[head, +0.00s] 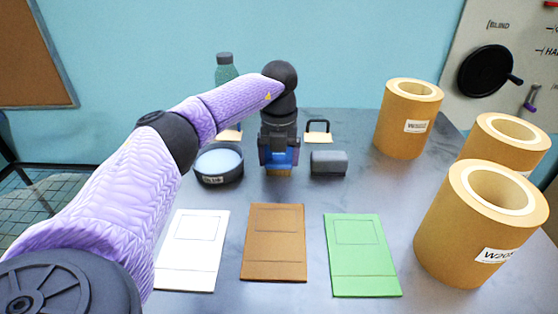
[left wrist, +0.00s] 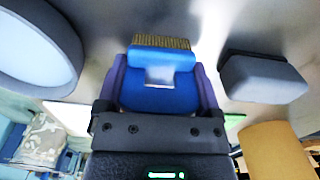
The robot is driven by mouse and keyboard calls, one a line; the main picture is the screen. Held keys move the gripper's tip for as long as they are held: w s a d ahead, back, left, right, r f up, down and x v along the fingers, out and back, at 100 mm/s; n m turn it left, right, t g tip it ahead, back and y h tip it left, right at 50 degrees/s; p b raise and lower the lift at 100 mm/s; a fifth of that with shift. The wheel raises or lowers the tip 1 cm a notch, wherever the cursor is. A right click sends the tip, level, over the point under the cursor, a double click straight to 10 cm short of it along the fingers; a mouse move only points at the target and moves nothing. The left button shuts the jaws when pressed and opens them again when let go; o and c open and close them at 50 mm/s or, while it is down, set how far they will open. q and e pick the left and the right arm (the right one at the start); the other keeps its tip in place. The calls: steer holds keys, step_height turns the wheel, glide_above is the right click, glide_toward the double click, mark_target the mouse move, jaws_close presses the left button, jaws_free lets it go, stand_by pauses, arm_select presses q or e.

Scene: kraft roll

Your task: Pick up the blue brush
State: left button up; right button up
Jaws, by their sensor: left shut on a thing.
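The blue brush (left wrist: 158,91) with tan bristles is between the fingers of my left gripper (left wrist: 160,85) in the left wrist view. The gripper is shut on its blue body, bristles pointing away from the palm. In the head view my left gripper (head: 279,158) points down at the back middle of the table, and the blue brush (head: 283,157) shows partly between its fingers, with the bristles (head: 279,171) below. I cannot tell whether the bristles touch the table. My right gripper is not in view.
A round dark dish (head: 219,177) stands left of the brush and a grey block (head: 328,162) right of it. White (head: 190,260), brown (head: 274,262) and green (head: 364,275) sheets lie in front. Kraft rolls (head: 402,140) stand at right. A bottle (head: 226,72) is behind.

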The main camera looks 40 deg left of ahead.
arm_select(q)
step_height(320, 180, up, 10)
steer(key=shift+r+p, duration=0.1)
steer(key=shift+p, duration=1.15)
steer(key=o, duration=0.6)
steer(key=c, duration=0.4)
